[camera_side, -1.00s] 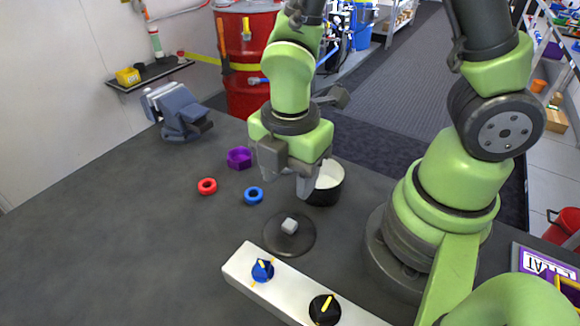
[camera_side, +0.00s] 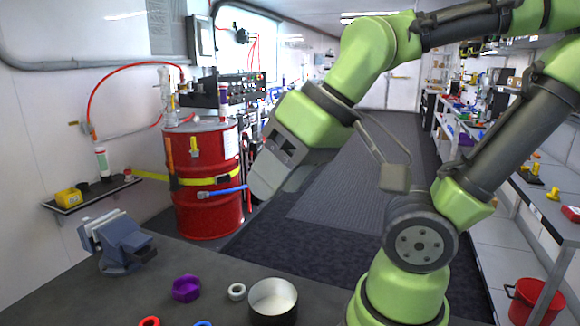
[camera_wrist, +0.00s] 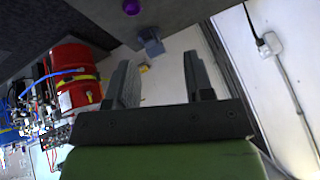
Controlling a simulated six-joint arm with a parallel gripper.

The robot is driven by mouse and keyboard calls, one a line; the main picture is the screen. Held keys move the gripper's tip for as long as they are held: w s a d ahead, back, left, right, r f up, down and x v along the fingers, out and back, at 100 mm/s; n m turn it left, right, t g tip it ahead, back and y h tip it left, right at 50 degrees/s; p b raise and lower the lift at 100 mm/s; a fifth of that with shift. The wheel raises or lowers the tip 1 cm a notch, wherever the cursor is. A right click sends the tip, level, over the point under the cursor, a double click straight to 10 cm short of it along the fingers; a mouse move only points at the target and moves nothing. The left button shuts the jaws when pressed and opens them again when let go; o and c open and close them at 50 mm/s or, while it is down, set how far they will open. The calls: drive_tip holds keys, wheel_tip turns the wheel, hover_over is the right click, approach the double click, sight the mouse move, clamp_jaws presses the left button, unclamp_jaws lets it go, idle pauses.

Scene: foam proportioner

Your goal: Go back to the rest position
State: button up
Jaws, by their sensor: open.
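My gripper (camera_side: 270,175) is raised well above the table and tilted to point left and down, in front of the red drum in the side view. In the wrist view its two grey fingers (camera_wrist: 160,78) stand apart with nothing between them. It touches nothing that I can see.
A grey vise (camera_side: 120,245) stands at the table's left edge. The red drum (camera_side: 208,205) with hoses stands behind the table. A wall shelf (camera_side: 93,193) is at left. A red ring (camera_side: 149,321) and a blue ring (camera_side: 203,323) are cut off at the bottom.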

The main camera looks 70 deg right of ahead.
drive_tip(key=shift+s+d+r+m+t, duration=0.1)
drive_tip(key=shift+s+r+m+t, duration=0.35)
drive_tip(key=shift+m, duration=0.65)
